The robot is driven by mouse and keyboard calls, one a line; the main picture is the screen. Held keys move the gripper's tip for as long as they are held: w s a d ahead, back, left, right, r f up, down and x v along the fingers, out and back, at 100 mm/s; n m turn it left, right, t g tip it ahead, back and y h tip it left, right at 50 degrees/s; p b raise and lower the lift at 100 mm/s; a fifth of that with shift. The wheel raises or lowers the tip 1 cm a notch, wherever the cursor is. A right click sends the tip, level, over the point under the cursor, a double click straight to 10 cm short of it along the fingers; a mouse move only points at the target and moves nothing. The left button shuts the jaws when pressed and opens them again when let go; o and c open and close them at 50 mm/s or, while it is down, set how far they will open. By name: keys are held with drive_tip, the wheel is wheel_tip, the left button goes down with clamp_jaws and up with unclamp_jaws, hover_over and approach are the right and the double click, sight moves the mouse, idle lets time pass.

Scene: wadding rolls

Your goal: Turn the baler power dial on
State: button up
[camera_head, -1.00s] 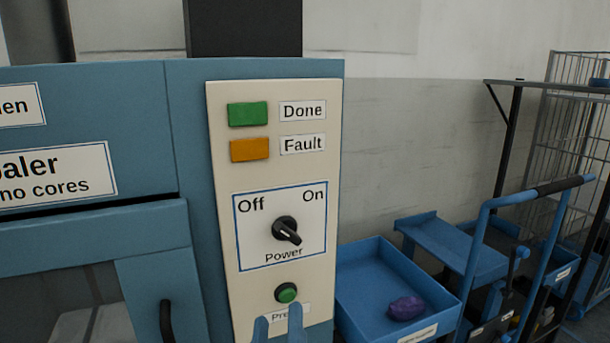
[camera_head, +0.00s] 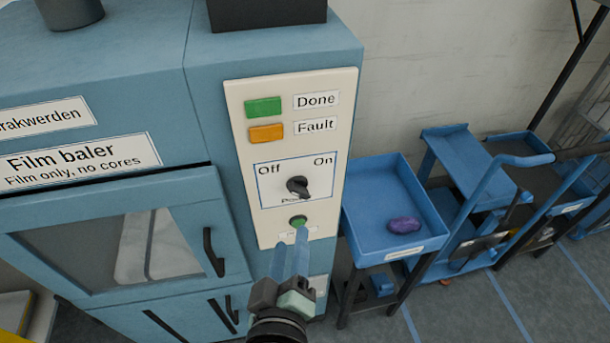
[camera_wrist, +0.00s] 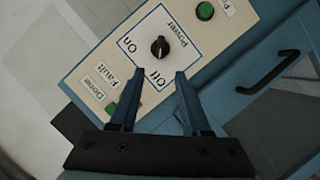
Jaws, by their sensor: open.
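The black power dial (camera_head: 298,187) sits on a white plate with "Off" at upper left and "On" at upper right. Its handle slants from upper left to lower right, in line with "Off". The dial also shows in the wrist view (camera_wrist: 160,47), just beyond my fingertips. My gripper (camera_head: 291,239) is open and empty, its blue fingers below the dial in the head view, near the green press button (camera_head: 298,221). In the wrist view my gripper (camera_wrist: 160,78) points at the panel; neither finger appears to touch the dial. The fingers partly cover the button's label.
The panel carries a green Done lamp (camera_head: 264,107) and an orange Fault lamp (camera_head: 267,132). The blue film baler (camera_head: 110,225) has a door handle (camera_head: 213,252) left of my gripper. A blue tray (camera_head: 365,225) with a purple lump (camera_head: 404,225) and a blue cart (camera_head: 470,215) stand to the right.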

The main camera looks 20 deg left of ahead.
sight(298, 195)
drive_tip(key=p+x, duration=0.1)
drive_tip(key=x, duration=1.2)
drive_tip(key=shift+r+p, duration=0.1)
drive_tip(key=shift+p, duration=0.2)
drive_tip(key=shift+c, duration=0.3)
clamp_jaws()
